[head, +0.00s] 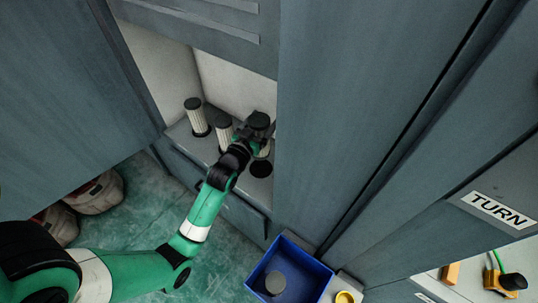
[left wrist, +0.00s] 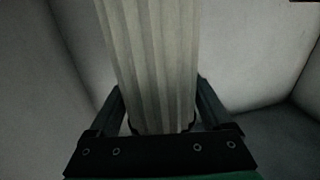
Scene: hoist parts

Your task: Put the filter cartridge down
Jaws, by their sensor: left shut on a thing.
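My left gripper (head: 257,137) reaches into an open cabinet niche and is shut on a filter cartridge (head: 260,120) with a black cap. In the left wrist view the pale, pleated cartridge (left wrist: 152,65) stands between the two dark fingers (left wrist: 160,125). The arm partly hides it in the head view, and I cannot tell whether its base touches the shelf. Two similar cartridges stand upright to its left, one at the far left (head: 197,118) and one beside the gripper (head: 223,134). A dark round spot (head: 261,169) lies on the shelf in front of the held cartridge.
The grey shelf (head: 178,130) is bounded by pale niche walls and a large grey panel (head: 325,120) close on the right. A blue bin (head: 312,268) holding a grey round thing (head: 275,283) stands below. Dark-and-pale bags (head: 95,192) lie on the green floor at left.

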